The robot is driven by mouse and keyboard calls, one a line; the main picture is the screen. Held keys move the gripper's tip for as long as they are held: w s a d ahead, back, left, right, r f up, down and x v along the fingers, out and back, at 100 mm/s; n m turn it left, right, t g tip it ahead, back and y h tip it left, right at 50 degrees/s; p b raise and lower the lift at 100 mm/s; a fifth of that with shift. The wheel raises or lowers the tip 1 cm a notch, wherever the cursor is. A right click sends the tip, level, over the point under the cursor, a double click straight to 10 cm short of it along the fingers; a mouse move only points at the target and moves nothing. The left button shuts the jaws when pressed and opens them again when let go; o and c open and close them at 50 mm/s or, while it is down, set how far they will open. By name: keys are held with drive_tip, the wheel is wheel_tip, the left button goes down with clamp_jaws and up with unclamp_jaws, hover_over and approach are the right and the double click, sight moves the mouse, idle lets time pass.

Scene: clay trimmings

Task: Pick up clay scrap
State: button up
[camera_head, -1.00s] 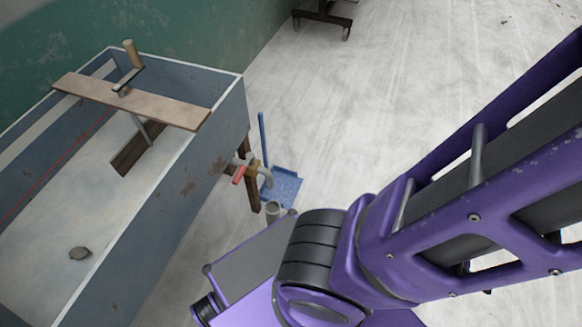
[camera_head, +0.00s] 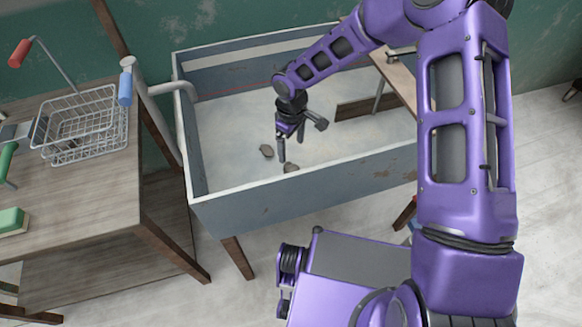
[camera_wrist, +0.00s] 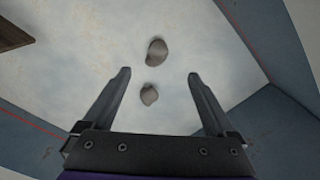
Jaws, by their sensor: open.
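Two small grey-brown clay scraps lie apart on the pale floor of a blue-grey trough (camera_head: 315,193). In the head view one scrap (camera_head: 266,151) is left of my gripper (camera_head: 291,150), and the other scrap (camera_head: 291,168) is close below a fingertip, near the front wall. In the wrist view one scrap (camera_wrist: 149,94) shows between the fingers of my gripper (camera_wrist: 158,73), and the other (camera_wrist: 157,53) shows beyond the fingertips. My gripper is open and empty, pointing down inside the trough. I cannot tell its exact height above the floor.
The trough walls surround my gripper. At left, a wooden table (camera_head: 95,190) holds a wire basket (camera_head: 85,125) and a green block (camera_head: 12,221). The trough floor is otherwise mostly clear.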

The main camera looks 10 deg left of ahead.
sight(291, 167)
drive_tip(key=f, duration=1.1)
drive_tip(key=shift+w+a+f+b, duration=0.1)
drive_tip(key=shift+w+a+b, duration=0.05)
drive_tip(key=shift+w+b, duration=0.15)
clamp_jaws()
